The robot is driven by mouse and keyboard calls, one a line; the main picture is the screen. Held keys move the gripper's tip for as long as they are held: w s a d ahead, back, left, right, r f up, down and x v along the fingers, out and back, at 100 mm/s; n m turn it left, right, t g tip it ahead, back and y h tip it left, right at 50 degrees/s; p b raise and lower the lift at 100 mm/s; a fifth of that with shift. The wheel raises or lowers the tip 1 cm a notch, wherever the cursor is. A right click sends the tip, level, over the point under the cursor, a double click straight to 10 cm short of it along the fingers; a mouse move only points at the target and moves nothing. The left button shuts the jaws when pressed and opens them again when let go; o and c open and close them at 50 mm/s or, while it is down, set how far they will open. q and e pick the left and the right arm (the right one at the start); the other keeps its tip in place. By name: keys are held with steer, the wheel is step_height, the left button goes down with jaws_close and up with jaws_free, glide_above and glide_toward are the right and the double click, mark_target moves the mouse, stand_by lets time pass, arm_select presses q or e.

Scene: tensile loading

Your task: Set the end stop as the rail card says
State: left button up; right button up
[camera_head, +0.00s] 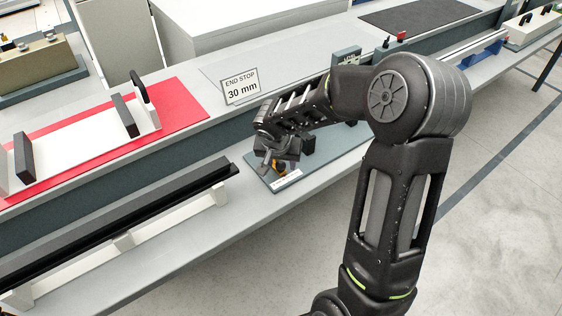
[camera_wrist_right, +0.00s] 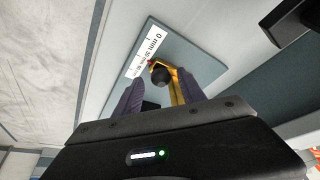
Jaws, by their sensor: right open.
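The rail card (camera_head: 240,86) stands on the bench and reads "END STOP 30 mm". In front of it a blue-grey base plate (camera_head: 256,165) carries a white scale strip (camera_head: 287,181). The strip also shows in the right wrist view (camera_wrist_right: 148,52), with "0 mm" legible and the smaller figures blurred. A yellow end stop (camera_wrist_right: 175,82) with a black knob (camera_wrist_right: 160,77) and a small red mark sits beside the strip. My right gripper (camera_head: 270,161) is open over it. In the right wrist view its fingers (camera_wrist_right: 160,94) are on either side of the yellow part; contact is unclear.
A black rail (camera_head: 120,222) on white supports runs along the bench's front left. A red mat (camera_head: 185,100) with a white fixture lies at the left. A dark mat (camera_head: 415,17) lies at the back right. My right arm hides part of the bench.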

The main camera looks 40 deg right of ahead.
steer(key=v, duration=0.7)
steer(key=shift+s+r+b, duration=0.15)
steer(key=shift+r+b, duration=0.2)
steer(key=shift+a, duration=0.15)
